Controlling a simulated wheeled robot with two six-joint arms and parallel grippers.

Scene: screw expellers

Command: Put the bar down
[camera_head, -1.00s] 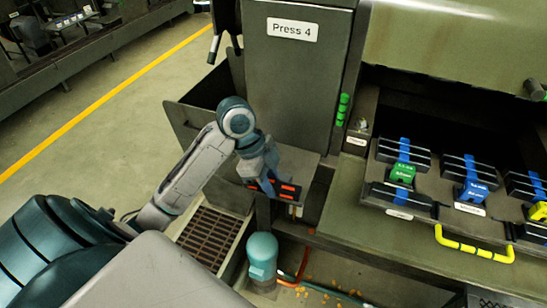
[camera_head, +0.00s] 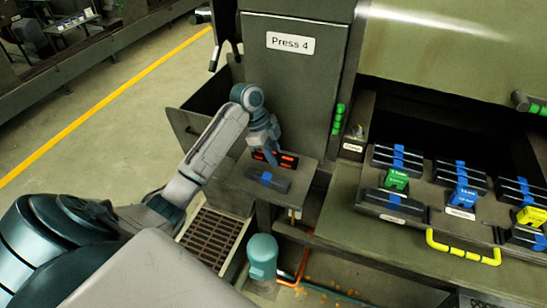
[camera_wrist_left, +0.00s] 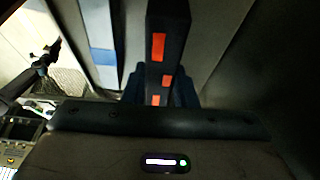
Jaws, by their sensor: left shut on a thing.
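My left gripper (camera_head: 271,150) is shut on a dark bar with orange-red marks (camera_head: 287,160). It holds the bar at the back of the small ledge (camera_head: 302,178) below the Press 4 cabinet. In the left wrist view the marked bar (camera_wrist_left: 166,45) sits between the fingers. I cannot tell whether the bar touches the ledge. A second dark bar with a blue band (camera_head: 281,186) lies on the ledge in front of the held bar; its blue band (camera_wrist_left: 102,55) also shows in the left wrist view. My right gripper is not in view.
The Press 4 cabinet (camera_head: 290,90) stands just behind the ledge. To the right, a tray (camera_head: 425,203) holds several blue-banded bars with green, blue and yellow tags and has a yellow handle (camera_head: 460,248). A teal cylinder (camera_head: 262,255) stands below the ledge.

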